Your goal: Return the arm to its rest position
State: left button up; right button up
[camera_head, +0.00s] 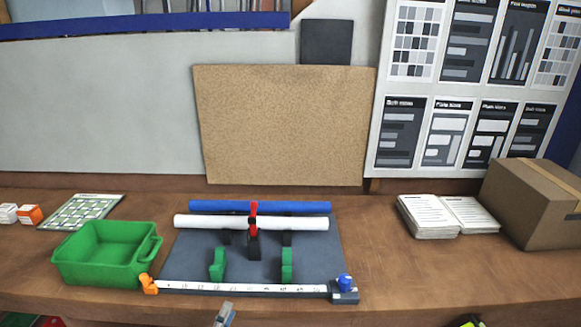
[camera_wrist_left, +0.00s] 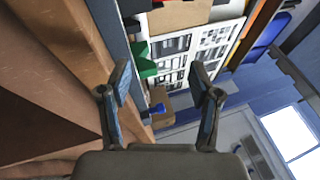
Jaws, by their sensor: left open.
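My left gripper (camera_head: 224,315) shows only as a small tip at the bottom edge of the head view, in front of the bench. In the left wrist view my left gripper (camera_wrist_left: 161,80) is open, with its two fingers apart and nothing held between them. The wrist view is tilted; the fixture's blue knob and a green part appear beyond the fingers, well apart from them. My right gripper does not show.
A grey fixture board (camera_head: 195,259) carries a white tube (camera_head: 205,222), a blue tube (camera_head: 290,207), green supports and a ruler. A green bin (camera_head: 95,270) stands left. Papers (camera_head: 430,220) and a cardboard box (camera_head: 535,200) lie right. Bench between board and papers is clear.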

pick_arm(q)
jog(key=s+a+f+n+g+y, duration=0.2)
jog(key=s+f+n+g+y, duration=0.25)
jog(key=f+n, duration=0.35)
jog(key=s+a+f+n+g+y, duration=0.2)
jog(key=s+f+n+g+y, duration=0.15)
jog(key=s+f+n, duration=0.35)
jog(key=s+f+n+g+h, duration=0.1)
jog(key=s+f+n+g, duration=0.4)
jog(key=s, duration=0.5)
jog(key=s+f+n+g, duration=0.2)
jog(key=s+f+g, duration=0.3)
jog(key=s, duration=0.6)
notch_tip(320, 180, down, 20)
jog(key=d, duration=0.3)
jog(key=s+a+f, duration=0.1)
jog(key=s+f, duration=0.3)
jog(key=f, duration=0.4)
jog(key=s+a+f, duration=0.1)
jog(key=s+f, duration=0.3)
jog(key=f, duration=0.4)
jog(key=shift+s+a+f+g, duration=0.15)
jog(key=shift+s+a+g, duration=0.05)
jog(key=shift+s+g, duration=0.15)
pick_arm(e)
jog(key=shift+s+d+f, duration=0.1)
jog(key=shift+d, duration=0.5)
